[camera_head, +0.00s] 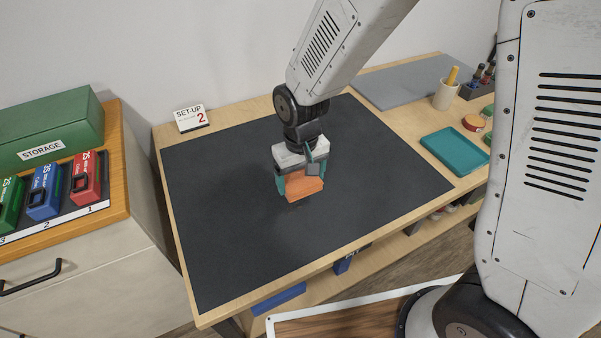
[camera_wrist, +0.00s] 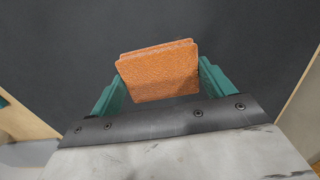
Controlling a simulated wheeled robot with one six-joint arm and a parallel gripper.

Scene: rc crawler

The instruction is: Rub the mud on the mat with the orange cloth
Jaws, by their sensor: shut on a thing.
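The orange cloth (camera_head: 300,186) is a folded block held between the teal fingers of my gripper (camera_head: 299,184). It also shows in the wrist view (camera_wrist: 160,75), with the gripper's fingers (camera_wrist: 158,85) on either side of it. My gripper is shut on it, over the middle of the dark mat (camera_head: 230,240). I cannot tell whether the cloth touches the mat or hangs just above it. The mat fills most of the background in the wrist view (camera_wrist: 240,35). I cannot make out a clear mud patch; a faint darker area lies below the cloth in the head view.
A "SET-UP 2" card (camera_head: 191,118) stands at the mat's back left. A teal tray (camera_head: 455,150), a cream cup (camera_head: 444,95) and a grey mat (camera_head: 410,80) are on the right. A cabinet with a green storage box (camera_head: 50,130) stands left. The mat around the gripper is clear.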

